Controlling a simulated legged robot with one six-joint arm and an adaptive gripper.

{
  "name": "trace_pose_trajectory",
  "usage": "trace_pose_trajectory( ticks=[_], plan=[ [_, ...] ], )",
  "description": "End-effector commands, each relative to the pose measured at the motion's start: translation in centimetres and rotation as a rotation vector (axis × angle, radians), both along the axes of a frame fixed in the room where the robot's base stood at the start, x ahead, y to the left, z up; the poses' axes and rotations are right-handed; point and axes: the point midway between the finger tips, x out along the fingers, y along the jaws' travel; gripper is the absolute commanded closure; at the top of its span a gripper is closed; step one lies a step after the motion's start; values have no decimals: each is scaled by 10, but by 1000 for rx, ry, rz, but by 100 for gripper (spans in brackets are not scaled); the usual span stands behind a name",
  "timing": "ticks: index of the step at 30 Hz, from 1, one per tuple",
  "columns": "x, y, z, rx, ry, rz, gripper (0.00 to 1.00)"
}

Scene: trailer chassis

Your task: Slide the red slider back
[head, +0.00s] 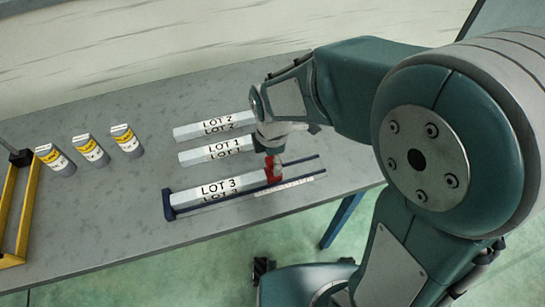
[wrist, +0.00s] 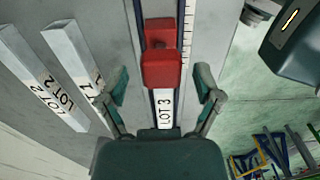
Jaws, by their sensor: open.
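The red slider (head: 273,170) sits on a dark blue rail (head: 169,204), at the right end of the white LOT 3 bar (head: 222,188) that lies in it. In the wrist view the red slider (wrist: 161,55) is near the top middle, ahead of my gripper (wrist: 162,95). The two fingers are spread apart, one on each side of the rail, and hold nothing. In the head view my gripper is mostly hidden behind my arm, just above the slider. I cannot tell whether the fingers touch it.
The LOT 1 bar (head: 215,151) and LOT 2 bar (head: 212,126) lie beside the rail on the grey table (head: 110,230). Several yellow-labelled cylinders (head: 91,151) stand at the left, near a yellow frame (head: 22,205). A ruled scale (head: 290,184) runs along the rail. The table's front left is clear.

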Motion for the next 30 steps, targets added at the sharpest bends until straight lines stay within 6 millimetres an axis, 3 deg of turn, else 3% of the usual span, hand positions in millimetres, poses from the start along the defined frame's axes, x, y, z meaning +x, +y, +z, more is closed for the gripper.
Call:
trace_pose_trajectory(
  ticks=[8, 12, 13, 14, 23, 30],
  plan=[
    [0, 0, -2, 0, 0, -1, 17],
    [0, 0, -2, 0, 0, -1, 80],
    [0, 0, -2, 0, -1, -1, 93],
    [0, 0, -2, 0, -1, -1, 100],
    [4, -9, -2, 0, -1, -5, 100],
    [19, -54, -2, 0, -2, -9, 100]
  ],
)
